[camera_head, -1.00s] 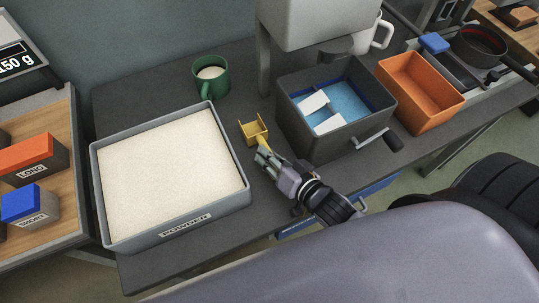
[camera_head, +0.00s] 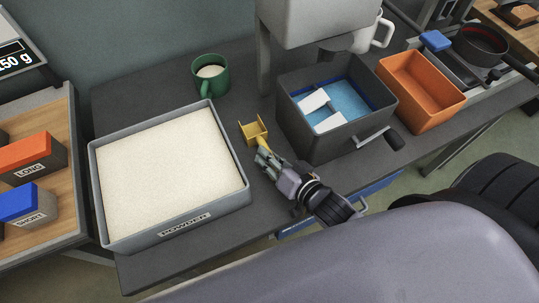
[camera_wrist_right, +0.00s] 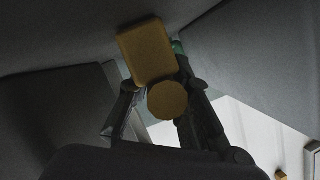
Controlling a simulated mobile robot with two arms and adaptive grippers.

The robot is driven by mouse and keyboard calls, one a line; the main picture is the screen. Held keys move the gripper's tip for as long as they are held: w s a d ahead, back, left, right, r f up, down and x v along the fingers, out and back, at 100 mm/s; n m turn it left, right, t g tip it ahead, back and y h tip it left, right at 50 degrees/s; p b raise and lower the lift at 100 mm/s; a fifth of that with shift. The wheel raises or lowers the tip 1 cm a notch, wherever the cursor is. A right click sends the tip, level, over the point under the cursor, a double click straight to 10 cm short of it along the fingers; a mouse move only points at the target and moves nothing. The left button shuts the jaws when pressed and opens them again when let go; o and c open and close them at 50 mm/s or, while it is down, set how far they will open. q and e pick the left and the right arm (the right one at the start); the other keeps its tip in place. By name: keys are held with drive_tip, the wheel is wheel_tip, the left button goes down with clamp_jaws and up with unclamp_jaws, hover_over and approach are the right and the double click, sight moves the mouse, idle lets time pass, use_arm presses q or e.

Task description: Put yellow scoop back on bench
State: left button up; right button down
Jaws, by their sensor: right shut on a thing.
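The yellow scoop (camera_head: 254,130) is between the powder tray and the grey crank box, at or just above the dark bench (camera_head: 215,240); I cannot tell if it touches. My right gripper (camera_head: 264,156) is shut on the scoop's handle. In the right wrist view the scoop (camera_wrist_right: 148,52) shows from its back, with the round handle end (camera_wrist_right: 167,100) between the fingers of the right gripper (camera_wrist_right: 160,105). My left gripper is not in view.
The tray labelled POWDER (camera_head: 183,229) stands to the left, full of pale powder. A green mug (camera_head: 210,83) is behind. The grey box (camera_head: 312,143) with a crank and an orange bin (camera_head: 425,105) are to the right. Bare bench lies around the scoop.

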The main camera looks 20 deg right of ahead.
drive_tip(key=shift+f, duration=0.15)
drive_tip(key=c, duration=1.4)
unclamp_jaws()
drive_tip(key=v, duration=1.2)
